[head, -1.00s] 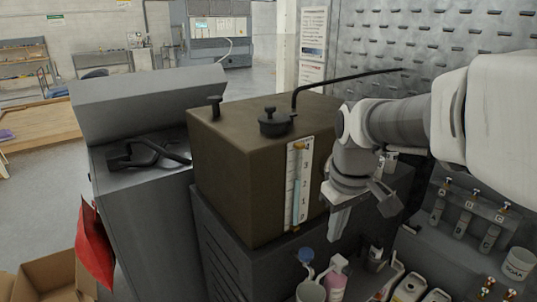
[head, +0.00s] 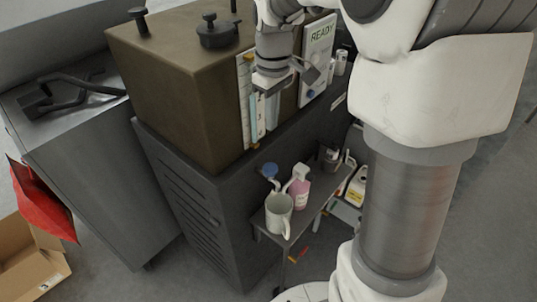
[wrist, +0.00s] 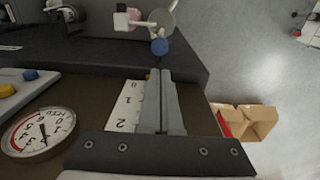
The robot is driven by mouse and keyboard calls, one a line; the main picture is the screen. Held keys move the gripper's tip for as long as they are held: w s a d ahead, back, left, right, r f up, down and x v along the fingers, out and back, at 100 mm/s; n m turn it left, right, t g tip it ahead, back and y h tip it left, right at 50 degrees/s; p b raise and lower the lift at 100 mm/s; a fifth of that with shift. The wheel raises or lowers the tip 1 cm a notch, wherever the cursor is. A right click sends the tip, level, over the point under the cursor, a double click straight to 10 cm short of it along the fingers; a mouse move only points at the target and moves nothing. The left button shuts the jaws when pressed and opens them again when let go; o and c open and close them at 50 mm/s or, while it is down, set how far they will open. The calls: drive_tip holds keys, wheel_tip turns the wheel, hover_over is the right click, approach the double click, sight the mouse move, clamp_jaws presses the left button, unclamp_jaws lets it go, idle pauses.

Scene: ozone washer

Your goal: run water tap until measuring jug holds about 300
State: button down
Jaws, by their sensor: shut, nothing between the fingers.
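The white measuring jug (head: 278,212) stands upright on a small shelf below the brown tank. The tap with its blue knob (head: 268,170) is just above and behind the jug, on the cabinet side; the knob also shows in the wrist view (wrist: 159,46), just beyond my fingertips. My gripper (head: 258,138) is shut and empty, pointing down in front of the tank's level scale (head: 243,92), above the tap. The wrist view shows its two fingers together (wrist: 165,75) beside the scale's numbers. Whether they touch the knob cannot be told. The water level in the jug is hidden.
A pink bottle (head: 301,190) stands right beside the jug. The brown tank (head: 165,70) carries a READY panel (head: 319,55); a round dial (wrist: 38,130) shows in the wrist view. A cardboard box (head: 35,262) and red flap lie at lower left.

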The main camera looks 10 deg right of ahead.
sight(271, 169)
drive_tip(key=f, duration=1.4)
drive_tip(key=shift+w, duration=0.25)
wheel_tip(271, 169, down, 2)
drive_tip(key=shift+f+b, duration=0.1)
drive_tip(key=shift+b, duration=0.75)
drive_tip(key=shift+s+f, duration=0.25)
drive_tip(key=shift+f, duration=0.1)
idle(0.9)
idle(3.3)
drive_tip(key=shift+a+r, duration=0.1)
drive_tip(key=shift+r, duration=0.35)
wheel_tip(271, 169, up, 14)
drive_tip(key=p, duration=0.2)
drive_tip(key=shift+p, duration=0.4)
